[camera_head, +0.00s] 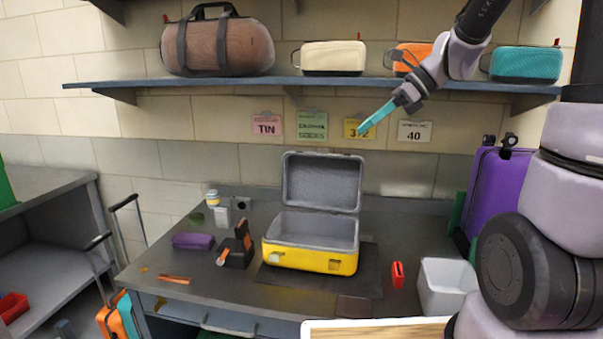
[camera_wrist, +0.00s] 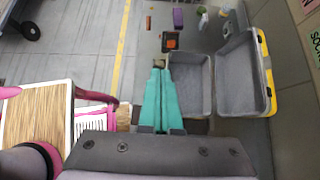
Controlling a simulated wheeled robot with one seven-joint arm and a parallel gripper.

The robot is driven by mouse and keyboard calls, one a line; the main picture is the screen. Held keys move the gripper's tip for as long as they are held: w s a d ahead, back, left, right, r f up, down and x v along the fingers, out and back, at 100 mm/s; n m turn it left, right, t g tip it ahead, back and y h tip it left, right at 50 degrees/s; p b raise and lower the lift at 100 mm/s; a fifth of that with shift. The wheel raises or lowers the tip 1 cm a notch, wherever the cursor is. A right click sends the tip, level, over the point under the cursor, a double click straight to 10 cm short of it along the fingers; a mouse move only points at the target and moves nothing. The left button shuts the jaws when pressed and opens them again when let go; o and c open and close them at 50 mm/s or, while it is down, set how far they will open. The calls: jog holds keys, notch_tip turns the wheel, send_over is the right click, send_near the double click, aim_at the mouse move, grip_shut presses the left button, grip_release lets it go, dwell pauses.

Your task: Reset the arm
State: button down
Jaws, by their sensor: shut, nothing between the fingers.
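My gripper (camera_head: 364,130) is shut and empty, its teal fingers together. In the head view it hangs in the air in front of the wall, just below the shelf and above the open case. In the wrist view my gripper (camera_wrist: 159,72) points down past the case. The yellow case (camera_head: 310,262) stands open on the desk with its grey lid up, and its grey inside looks empty. The case also shows in the wrist view (camera_wrist: 190,85). Part of my arm crosses the right side of the head view.
The shelf (camera_head: 330,84) with several bags runs close to my arm. The desk (camera_head: 215,275) holds a purple item (camera_head: 193,241), a red item (camera_head: 398,274) and a white bin (camera_head: 446,284). A purple suitcase (camera_head: 497,190) stands at the right. A wooden-topped surface (camera_head: 380,330) is in the foreground.

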jog(key=s+d+r+n+t+h, duration=0.2)
jog(key=s+d+n+h, duration=0.1)
jog(key=s+n, duration=0.4)
jog(key=s+d+r+n+t+h, duration=0.3)
jog(key=s+d+n, duration=0.3)
jog(key=n, duration=0.3)
jog(key=shift+s+d+n+h, duration=0.25)
jog(key=shift+s+n+h, duration=0.05)
jog(key=shift+s+h, duration=0.35)
dwell(0.6)
